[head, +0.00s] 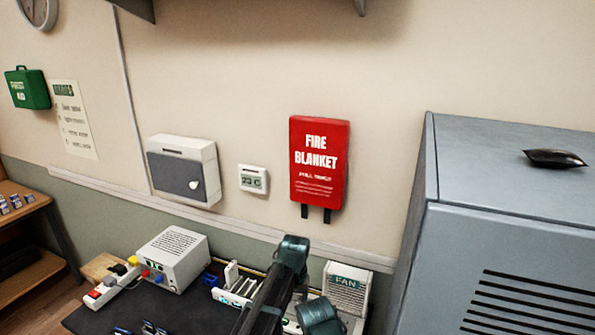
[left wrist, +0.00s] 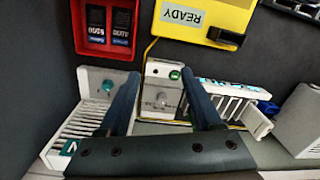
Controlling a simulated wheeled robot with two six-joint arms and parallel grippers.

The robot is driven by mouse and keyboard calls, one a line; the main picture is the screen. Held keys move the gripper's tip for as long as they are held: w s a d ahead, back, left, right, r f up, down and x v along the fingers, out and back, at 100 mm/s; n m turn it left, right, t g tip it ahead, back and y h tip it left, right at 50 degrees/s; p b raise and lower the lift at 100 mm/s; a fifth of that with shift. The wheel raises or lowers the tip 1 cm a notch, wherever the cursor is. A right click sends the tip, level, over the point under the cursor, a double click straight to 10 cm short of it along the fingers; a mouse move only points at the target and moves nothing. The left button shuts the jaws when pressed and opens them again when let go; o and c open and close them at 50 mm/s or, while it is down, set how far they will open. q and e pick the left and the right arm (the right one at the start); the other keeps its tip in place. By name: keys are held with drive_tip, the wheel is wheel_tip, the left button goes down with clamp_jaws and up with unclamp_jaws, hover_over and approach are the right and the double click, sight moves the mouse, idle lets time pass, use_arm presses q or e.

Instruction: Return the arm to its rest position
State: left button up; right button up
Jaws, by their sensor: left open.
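My left gripper (left wrist: 160,76) is open in the left wrist view, with its two dark blue fingers apart and nothing held between them. A small white device with a green button (left wrist: 163,88) shows between the fingers, below them on the bench. In the head view, my dark arm with teal parts (head: 272,288) reaches up from the bottom centre over the bench, and its fingertips cannot be made out clearly. My right gripper is in neither view.
The FAN box (head: 348,283) stands on the bench beside my arm; a white slotted rack (left wrist: 228,101) and a red tray with two dark phones (left wrist: 105,48) are near the gripper. A yellow READY box (left wrist: 205,22) lies above. A grey cabinet (head: 480,235) stands right.

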use_arm(q)
drive_tip(key=s+a+m, duration=0.1)
drive_tip(key=s+a, duration=0.1)
drive_tip(key=s, duration=0.8)
drive_tip(key=s+a+f+m, duration=0.1)
drive_tip(key=s+a, duration=0.1)
drive_tip(key=s, duration=0.8)
drive_tip(key=shift+s+a+y+b, duration=0.3)
drive_tip(key=shift+y+b, duration=0.1)
drive_tip(key=shift+b, duration=0.05)
